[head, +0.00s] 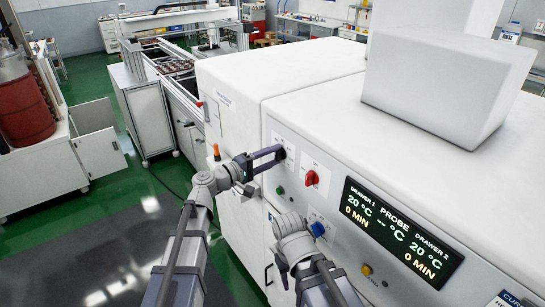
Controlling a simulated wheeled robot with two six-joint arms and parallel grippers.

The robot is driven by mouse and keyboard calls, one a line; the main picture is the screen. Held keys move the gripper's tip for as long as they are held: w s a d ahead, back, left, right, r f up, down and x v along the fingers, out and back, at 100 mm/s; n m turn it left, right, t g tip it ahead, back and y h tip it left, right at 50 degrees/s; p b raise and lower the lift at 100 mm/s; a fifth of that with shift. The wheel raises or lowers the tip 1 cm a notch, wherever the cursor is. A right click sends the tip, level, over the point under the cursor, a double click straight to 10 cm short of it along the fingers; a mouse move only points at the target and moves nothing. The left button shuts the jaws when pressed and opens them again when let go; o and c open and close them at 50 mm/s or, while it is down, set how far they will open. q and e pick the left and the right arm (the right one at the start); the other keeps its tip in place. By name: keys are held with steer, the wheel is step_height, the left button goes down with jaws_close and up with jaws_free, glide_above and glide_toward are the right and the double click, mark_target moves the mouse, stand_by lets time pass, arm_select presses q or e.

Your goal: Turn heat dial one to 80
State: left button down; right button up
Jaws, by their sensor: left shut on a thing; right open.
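The white oven cabinet (246,128) has a sloping front panel with small controls. My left gripper (278,153) reaches the panel's upper left and is shut on a small dark dial (288,150), mostly hidden by the fingers. Its scale and pointer are too small to read. The display (400,232) shows drawer 1 at 20 °C and 0 min, drawer 2 at 20 °C and 0 min, and the probe as dashes. My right gripper (284,270) is low in front of the cabinet, away from the dial, open and partly hidden by its own wrist.
A red knob (311,178), a green button (280,190), a blue knob (318,229) and a yellow button (367,269) are on the panel. A white block (440,85) stands on the cabinet top. The green floor (100,215) on the left is clear.

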stand_by(0.5)
arm_select(q)
steer(key=shift+c, duration=1.4)
jaws_free()
steer(key=v, duration=0.7)
steer(key=shift+s+a, duration=0.25)
steer(key=shift+a, duration=0.05)
